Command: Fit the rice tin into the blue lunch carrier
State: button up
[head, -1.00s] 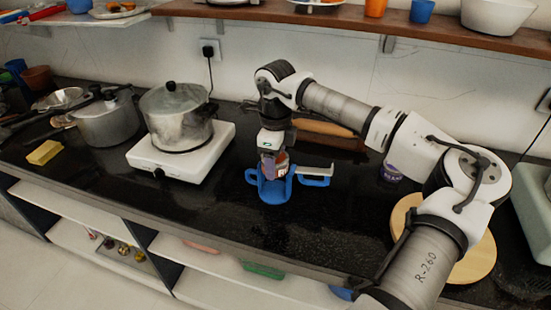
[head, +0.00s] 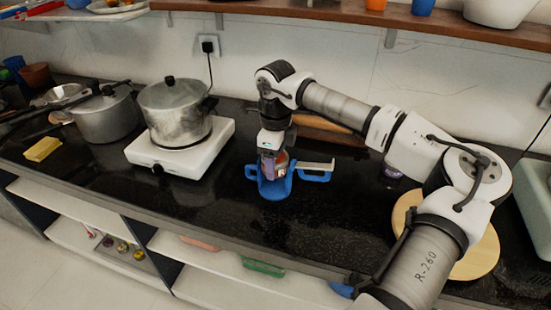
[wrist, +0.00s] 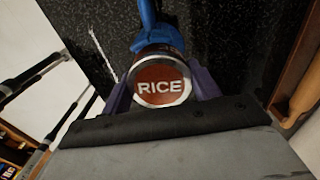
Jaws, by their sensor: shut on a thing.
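The rice tin (wrist: 162,86) has a red lid lettered RICE and a pale metal rim. It sits between the purple fingers of my gripper (wrist: 165,88), which is shut on it. In the head view, the gripper (head: 274,163) points down and the tin (head: 281,170) is at the opening of the blue lunch carrier (head: 275,190), its lower part hidden by the carrier. The carrier stands upright on the black counter with handles at both sides. It also shows beyond the tin in the wrist view (wrist: 146,15). I cannot tell whether the tin touches bottom.
A steel pot (head: 173,112) stands on a white hotplate (head: 180,153) to the left. A brown rolled-looking object (head: 322,123) lies behind the carrier, partly hidden by my arm. A round wooden board (head: 478,255) is at right. The counter in front of the carrier is clear.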

aim_at(275, 187)
jog(key=shift+f, duration=0.2)
jog(key=shift+f+b, duration=0.6)
jog(key=shift+b, duration=0.1)
jog(key=shift+f, duration=0.2)
jog(key=shift+f+b, duration=0.5)
jog(key=shift+b, duration=0.1)
jog(key=shift+f, duration=0.3)
dwell(0.4)
jog(key=shift+f+b, duration=0.6)
jog(key=shift+b, duration=0.2)
jog(key=shift+f, duration=0.1)
jog(key=shift+f+b, duration=0.5)
jog(key=shift+b, duration=0.05)
dwell(0.3)
